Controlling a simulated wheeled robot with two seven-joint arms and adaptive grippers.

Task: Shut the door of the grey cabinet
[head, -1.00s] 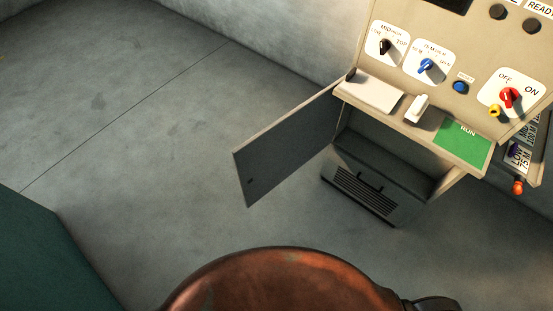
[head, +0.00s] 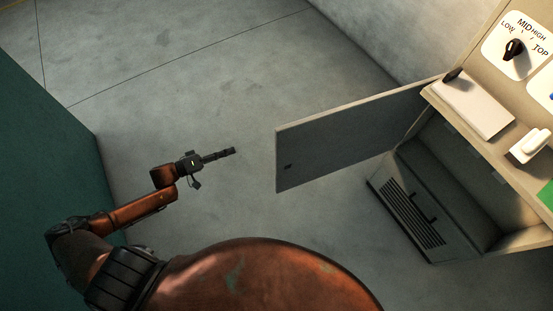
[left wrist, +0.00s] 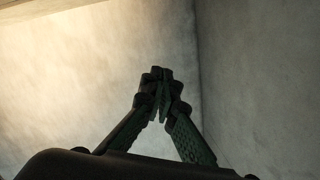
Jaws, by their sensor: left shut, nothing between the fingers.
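The grey cabinet (head: 425,212) stands at the right of the head view, under a sloping control panel. Its door (head: 350,140) hangs wide open and reaches out to the left, with a small dark latch spot near its free edge. The cabinet's inside is partly visible. My left gripper (head: 232,151) is shut and empty, left of the door's free edge, with a gap of bare floor in the picture between them. In the left wrist view its fingers (left wrist: 162,75) meet at the tips, with only walls beyond. My right gripper is out of view.
The control panel (head: 500,75) with knobs, a white pad (head: 470,105) and a white switch (head: 530,145) overhangs the cabinet. A vented grey box front (head: 410,215) sits low. A dark green surface (head: 50,150) fills the left side. Concrete floor (head: 200,60) lies clear beyond.

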